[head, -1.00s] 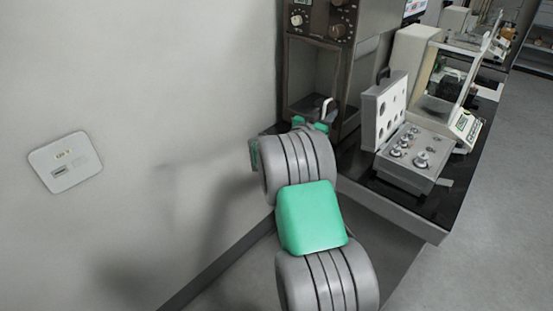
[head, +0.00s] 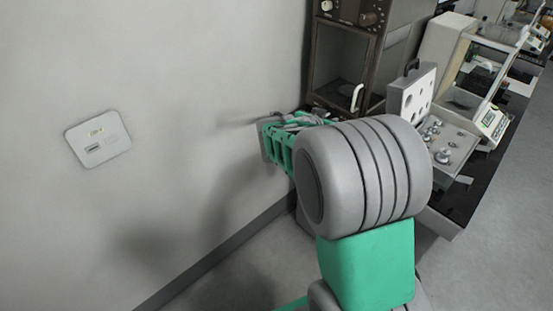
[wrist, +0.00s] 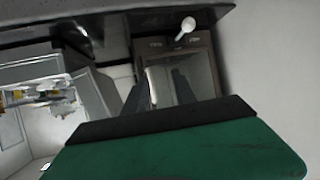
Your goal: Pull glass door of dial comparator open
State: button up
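The dial comparator (head: 317,60) is a dark brown cabinet against the wall, with knobs above a framed glass door (head: 342,58). The door looks shut. Its pale curved handle (head: 356,97) is at the door's lower right. My gripper (head: 318,117) is in front of the cabinet, low and left of the handle, partly hidden by my wrist. In the wrist view, which looks upside down, my gripper's two dark fingers (wrist: 159,94) are apart. The white handle (wrist: 152,86) appears between them, nearer the left finger. I cannot tell how far beyond the fingertips it is.
A grey case with an open lid (head: 412,92) stands right of the comparator, close to my arm. A glass-sided balance (head: 487,65) stands beyond it on the black table (head: 461,203). The wall with a switch plate (head: 97,138) is close on the left. Floor is clear at right.

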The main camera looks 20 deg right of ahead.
jog(key=s+a+n+g+y+p, duration=0.1)
jog(key=s+a+n+y, duration=0.1)
jog(key=a, duration=0.5)
jog(key=s+a+r+n+g+y+p, duration=0.1)
jog(key=s+a+n+y+p, duration=0.1)
jog(key=s+a, duration=0.4)
jog(key=s+a+n+y+p, duration=0.1)
jog(key=s+a+n+y, duration=0.2)
jog(key=a, duration=0.5)
jog(key=shift+s+a+r+g+y+p, duration=0.3)
jog(key=shift+s+a+r+g+y, duration=0.1)
jog(key=shift+s+y, duration=0.45)
